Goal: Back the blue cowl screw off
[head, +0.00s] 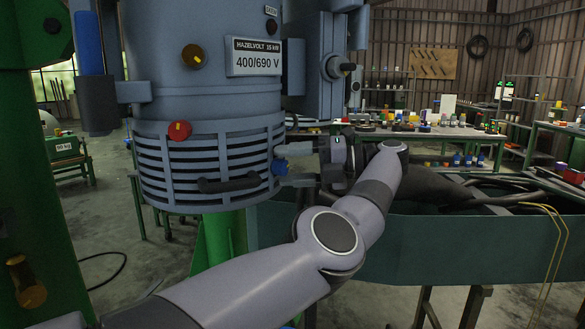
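The blue cowl screw (279,167) sticks out of the right side of the slatted blue-grey cowl (160,172) at the bottom of the machine. My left gripper (291,165) is level with it, just to its right and pointing left. Its two fingers are apart, one a little above the screw and one a little below. I cannot tell whether either finger touches the screw. A red knob (179,130) sits on the cowl's upper left, and a black handle (228,184) crosses its lower front. My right gripper is not in view.
A dark green trough (455,245) with thick hoses stands at the right, behind my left arm. A green post (35,200) stands at the left. Benches with small items are farther back.

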